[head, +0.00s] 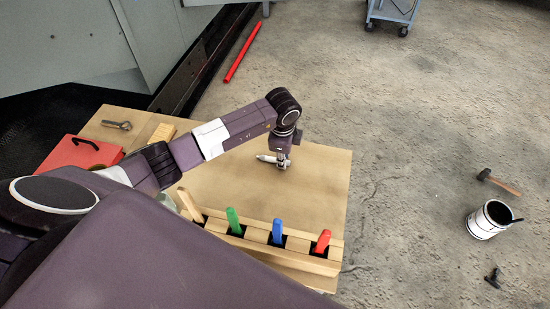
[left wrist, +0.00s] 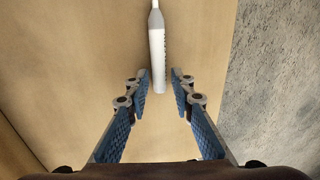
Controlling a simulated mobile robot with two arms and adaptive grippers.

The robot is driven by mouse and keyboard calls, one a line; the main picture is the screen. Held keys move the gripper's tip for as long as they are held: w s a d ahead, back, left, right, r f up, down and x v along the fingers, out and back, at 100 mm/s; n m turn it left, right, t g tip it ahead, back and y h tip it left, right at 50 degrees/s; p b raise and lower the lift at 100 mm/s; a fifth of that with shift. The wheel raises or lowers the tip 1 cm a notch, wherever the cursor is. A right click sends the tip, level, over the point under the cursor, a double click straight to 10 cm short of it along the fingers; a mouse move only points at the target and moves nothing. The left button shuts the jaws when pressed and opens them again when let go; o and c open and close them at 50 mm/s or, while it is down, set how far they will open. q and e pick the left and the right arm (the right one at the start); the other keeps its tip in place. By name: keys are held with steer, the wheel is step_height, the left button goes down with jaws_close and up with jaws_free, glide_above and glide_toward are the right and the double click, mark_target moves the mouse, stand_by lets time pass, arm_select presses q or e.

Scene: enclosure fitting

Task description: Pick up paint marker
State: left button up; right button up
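The paint marker, a white pen-like body with a narrower grey end, lies on the wooden table; it shows in the left wrist view (left wrist: 157,55) and in the head view (head: 265,158). My left gripper (head: 283,163) is low over the table at the marker's right end. In the left wrist view my left gripper (left wrist: 159,86) is open, its blue fingers on either side of the marker's near end with a gap on both sides. The head view hides part of the marker behind the gripper. My right gripper is not in view.
A wooden rack (head: 290,258) with green, blue and red handles stands along the table's near edge. A red box (head: 75,154), a bolt (head: 117,125) and a small wooden block (head: 163,132) are at the left. The table (head: 320,180) is clear right of the gripper.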

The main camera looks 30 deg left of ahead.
arm_select(q)
steer(key=shift+f, duration=0.25)
jaws_close()
steer(key=shift+r, duration=0.15)
